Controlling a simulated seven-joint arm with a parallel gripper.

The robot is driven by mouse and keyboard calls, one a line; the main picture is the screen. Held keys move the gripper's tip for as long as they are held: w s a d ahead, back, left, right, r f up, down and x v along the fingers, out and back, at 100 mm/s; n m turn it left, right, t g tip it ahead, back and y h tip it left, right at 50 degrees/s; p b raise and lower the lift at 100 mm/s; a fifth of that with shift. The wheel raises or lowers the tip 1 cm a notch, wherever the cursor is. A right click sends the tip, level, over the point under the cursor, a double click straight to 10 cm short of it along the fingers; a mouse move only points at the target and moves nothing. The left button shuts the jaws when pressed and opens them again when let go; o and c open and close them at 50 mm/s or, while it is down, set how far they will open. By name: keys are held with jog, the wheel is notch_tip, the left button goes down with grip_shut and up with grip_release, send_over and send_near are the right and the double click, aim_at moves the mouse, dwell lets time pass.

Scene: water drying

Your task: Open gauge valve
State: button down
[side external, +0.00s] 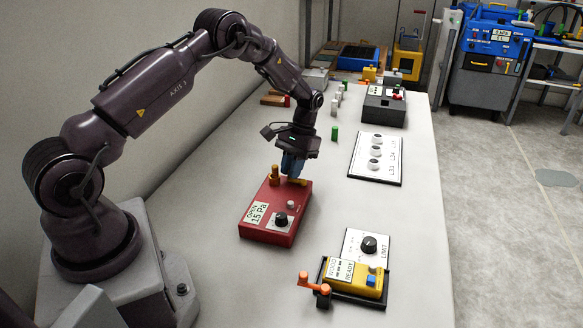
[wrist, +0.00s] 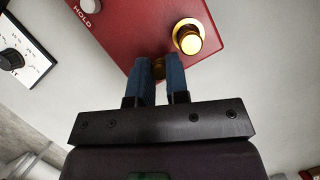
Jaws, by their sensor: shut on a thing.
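The red gauge box (side external: 262,228) stands on the table below my gripper. Its label (side external: 257,213) reads "OPEN 15 Pa". It has a black knob (side external: 281,219), a small pale button and an upright gold post (side external: 275,174). A round gold knob shows in the wrist view (wrist: 188,38). My gripper (side external: 293,176) points down at the far right corner of the box. In the wrist view its blue fingers (wrist: 159,72) are shut on a small gold piece (wrist: 158,66) at the box edge. The fingers hide most of that piece, so its full shape cannot be told.
A yellow device (side external: 352,279) in a black tray, with an orange crank (side external: 315,284), stands at the front right. A white panel with several knobs (side external: 375,158) lies at the right. Small green and white cylinders and a dark box (side external: 384,108) stand farther back.

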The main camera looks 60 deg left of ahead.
jog(key=c, duration=1.1)
grip_release()
jog(key=shift+r, duration=0.1)
jog(key=v, duration=0.8)
jog(key=s+d+r+m+t+y, duration=0.1)
jog(key=s+d+r+m+t, duration=0.1)
jog(key=s+d+r+t, duration=0.3)
jog(key=s+d+r+m+t, duration=0.2)
jog(key=s+d+r+t, duration=0.2)
jog(key=s+d+r, duration=0.8)
jog(key=s+r, duration=0.4)
jog(key=s, duration=0.4)
jog(key=shift+d+r+t+y, duration=0.2)
jog(key=shift+r+t+y, duration=0.05)
jog(key=shift+t+y, duration=0.15)
